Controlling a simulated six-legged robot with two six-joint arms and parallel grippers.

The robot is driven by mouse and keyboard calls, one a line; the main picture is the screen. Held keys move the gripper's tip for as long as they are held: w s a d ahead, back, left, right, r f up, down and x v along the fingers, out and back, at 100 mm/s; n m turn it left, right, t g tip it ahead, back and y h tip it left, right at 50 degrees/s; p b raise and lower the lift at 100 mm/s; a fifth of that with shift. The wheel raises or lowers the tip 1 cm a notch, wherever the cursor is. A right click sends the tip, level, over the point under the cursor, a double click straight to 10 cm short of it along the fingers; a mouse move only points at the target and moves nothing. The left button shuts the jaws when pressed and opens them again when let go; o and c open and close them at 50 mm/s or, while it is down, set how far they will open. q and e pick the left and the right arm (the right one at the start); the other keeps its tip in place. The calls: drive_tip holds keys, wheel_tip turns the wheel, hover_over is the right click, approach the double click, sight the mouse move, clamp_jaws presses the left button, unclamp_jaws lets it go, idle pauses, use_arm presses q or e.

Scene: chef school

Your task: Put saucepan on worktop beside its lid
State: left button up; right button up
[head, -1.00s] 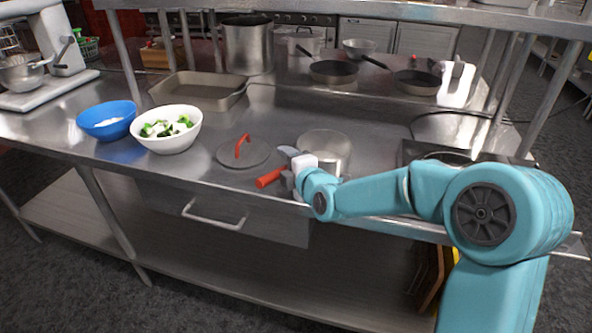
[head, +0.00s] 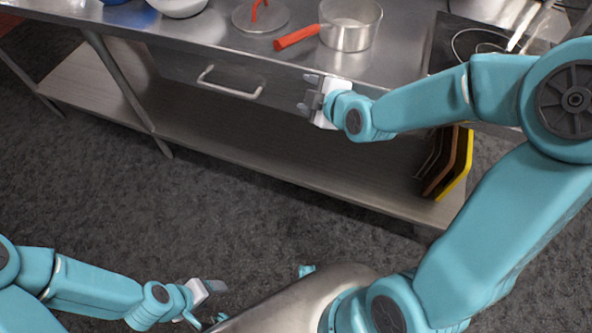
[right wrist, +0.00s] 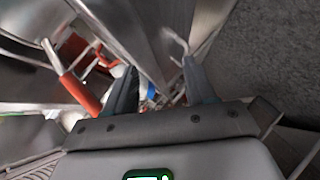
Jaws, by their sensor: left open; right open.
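The steel saucepan (head: 346,36) stands upright on the worktop (head: 215,32), its red handle pointing left and toward the front edge. My right gripper (head: 308,95) is open and empty at the worktop's front edge, clear of the saucepan. In the right wrist view the saucepan's red handle (right wrist: 80,93) shows left of the open fingers, outside them. My left gripper (head: 212,302) is open and empty, low over the floor, far from the worktop.
A white bowl (head: 178,7) stands left of the lid, cut by the top edge. A cooktop (head: 475,45) is right of the saucepan. Below the worktop are a drawer handle (head: 230,85) and a lower shelf (head: 250,145). Boards (head: 452,165) stand at the shelf's right end.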

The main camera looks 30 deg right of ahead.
drive_tip(key=s+a+f+m+g+y, duration=0.1)
drive_tip(key=s+a+f+m+g, duration=0.25)
drive_tip(key=f, duration=0.55)
drive_tip(key=s+a+f+m+g+y, duration=0.1)
drive_tip(key=s+a+f+m+g, duration=0.2)
drive_tip(key=f, duration=0.5)
drive_tip(key=s+a+f+m+g+y, duration=0.1)
drive_tip(key=s+a+f+m+g, duration=0.1)
drive_tip(key=s+a+f+m, duration=0.2)
drive_tip(key=s+a+f+m+g, duration=0.3)
drive_tip(key=s+a+f+m, duration=0.1)
drive_tip(key=s+f, duration=0.5)
drive_tip(key=shift+s+a+f+y, duration=0.15)
drive_tip(key=shift+s+a+y, duration=0.25)
drive_tip(key=shift+s+a, duration=0.25)
